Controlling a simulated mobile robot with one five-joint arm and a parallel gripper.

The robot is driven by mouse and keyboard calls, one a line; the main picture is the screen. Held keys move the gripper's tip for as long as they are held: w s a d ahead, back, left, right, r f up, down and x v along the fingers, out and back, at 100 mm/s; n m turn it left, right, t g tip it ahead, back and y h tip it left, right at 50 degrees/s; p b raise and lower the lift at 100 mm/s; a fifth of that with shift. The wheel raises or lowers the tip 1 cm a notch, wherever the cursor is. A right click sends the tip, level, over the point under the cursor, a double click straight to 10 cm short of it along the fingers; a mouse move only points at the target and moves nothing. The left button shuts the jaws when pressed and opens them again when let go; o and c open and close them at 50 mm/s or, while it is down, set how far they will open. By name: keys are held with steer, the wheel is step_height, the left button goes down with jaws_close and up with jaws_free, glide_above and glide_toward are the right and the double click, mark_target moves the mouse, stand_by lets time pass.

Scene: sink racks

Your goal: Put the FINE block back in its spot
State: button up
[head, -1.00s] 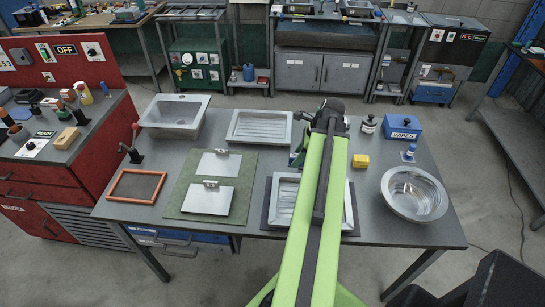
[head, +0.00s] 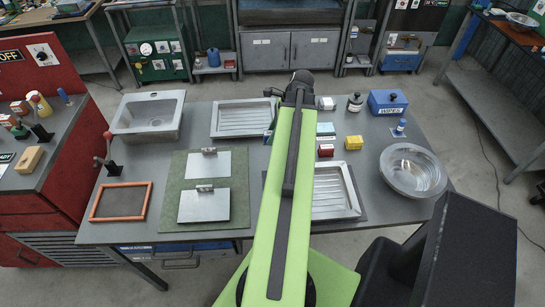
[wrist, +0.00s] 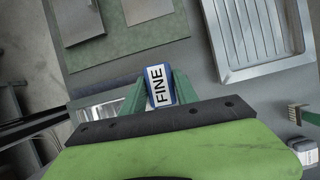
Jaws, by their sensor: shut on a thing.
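The FINE block (wrist: 160,87) is blue with a white label. In the wrist view it sits between the two green fingers of my gripper (wrist: 153,92), which is shut on it. I cannot tell which place is the FINE block's spot.
A ribbed metal tray (head: 243,106) is at the back and another (head: 350,205) at the front, partly behind my arm. A green mat (head: 240,212) bears two metal plates. A sink (head: 126,122), orange frame (head: 96,216), WIPES box (head: 388,102) and steel bowl (head: 436,178) surround them.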

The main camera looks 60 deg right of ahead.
steer(key=s+d+f+b, duration=0.15)
steer(key=s+d, duration=0.35)
steer(key=s, duration=0.5)
steer(key=shift+n, duration=0.3)
steer(key=w+f+b, duration=0.2)
steer(key=w, duration=0.1)
steer(key=w+a+f+b, duration=0.1)
steer(key=w+f+b, duration=0.1)
steer(key=w, duration=0.2)
steer(key=w+a+f+b, duration=0.1)
steer(key=w+f+b, duration=0.1)
steer(key=w+f, duration=0.1)
steer(key=shift+w+f+b, duration=0.1)
steer(key=shift+w+b, duration=0.3)
steer(key=shift+w, duration=0.15)
steer(key=shift+w+a, duration=0.1)
steer(key=shift+w, duration=0.05)
step_height(320, 180, down, 4)
steer(key=b, duration=0.4)
steer(key=shift+f, duration=0.15)
steer(key=shift+r, duration=0.25)
steer(key=shift+f, duration=0.2)
steer(key=o, duration=1.2)
